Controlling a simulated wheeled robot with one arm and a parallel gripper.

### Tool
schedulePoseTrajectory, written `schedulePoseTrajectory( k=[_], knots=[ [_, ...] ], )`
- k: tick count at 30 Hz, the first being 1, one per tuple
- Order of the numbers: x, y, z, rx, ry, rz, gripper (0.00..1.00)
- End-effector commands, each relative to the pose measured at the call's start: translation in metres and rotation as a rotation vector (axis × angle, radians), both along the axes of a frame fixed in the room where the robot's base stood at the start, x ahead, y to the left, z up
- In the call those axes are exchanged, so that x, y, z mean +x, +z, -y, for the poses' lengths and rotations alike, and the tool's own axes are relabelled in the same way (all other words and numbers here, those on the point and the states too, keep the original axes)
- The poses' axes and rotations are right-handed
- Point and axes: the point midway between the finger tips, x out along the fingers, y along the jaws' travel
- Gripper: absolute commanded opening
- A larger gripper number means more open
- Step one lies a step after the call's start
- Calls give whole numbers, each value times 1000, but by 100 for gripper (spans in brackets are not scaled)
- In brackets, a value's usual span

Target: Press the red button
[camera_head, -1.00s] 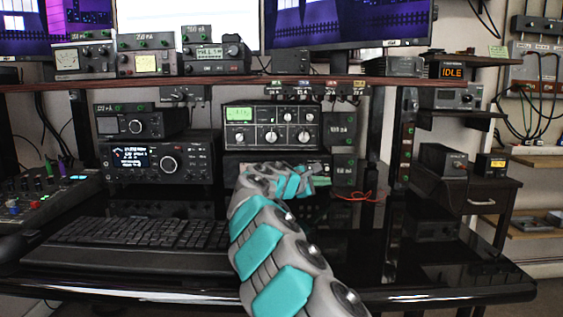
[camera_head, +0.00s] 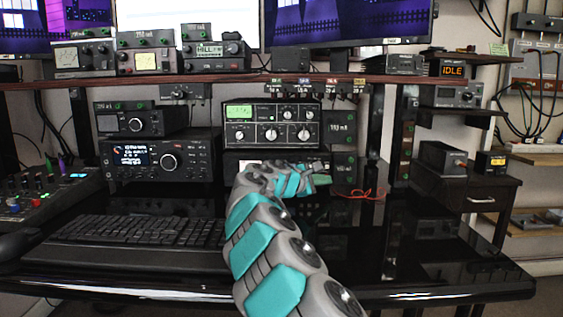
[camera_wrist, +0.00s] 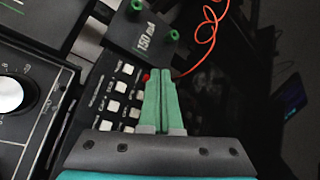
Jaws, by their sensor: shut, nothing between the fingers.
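A small red button (camera_wrist: 147,77) shows in the wrist view at the tips of my gripper (camera_wrist: 159,73), on a dark panel beside rows of white square buttons (camera_wrist: 112,106). Only part of the red button is visible at the left fingertip. I cannot tell whether the fingertip touches it. The two green fingers are shut together with nothing between them. In the head view my gripper (camera_head: 322,180) reaches toward the lower middle unit under the shelf, and my arm hides most of that panel and the button.
A "150 mA" box (camera_wrist: 146,38) with green terminals and an orange wire (camera_wrist: 205,30) lie just beyond the fingers. A large knob (camera_wrist: 10,95) is at the left. In the head view, a keyboard (camera_head: 130,240) lies left of my arm, and the black desk (camera_head: 440,265) is clear to the right.

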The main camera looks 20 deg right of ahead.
Motion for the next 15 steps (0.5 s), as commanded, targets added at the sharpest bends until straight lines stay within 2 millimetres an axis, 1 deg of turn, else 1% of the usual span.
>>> schedulePoseTrajectory(
  k=[11,15],
  knots=[
    [-3,0,-2,0,3,1,0],
    [-13,-1,-5,-3,1,-3,0]
  ],
)
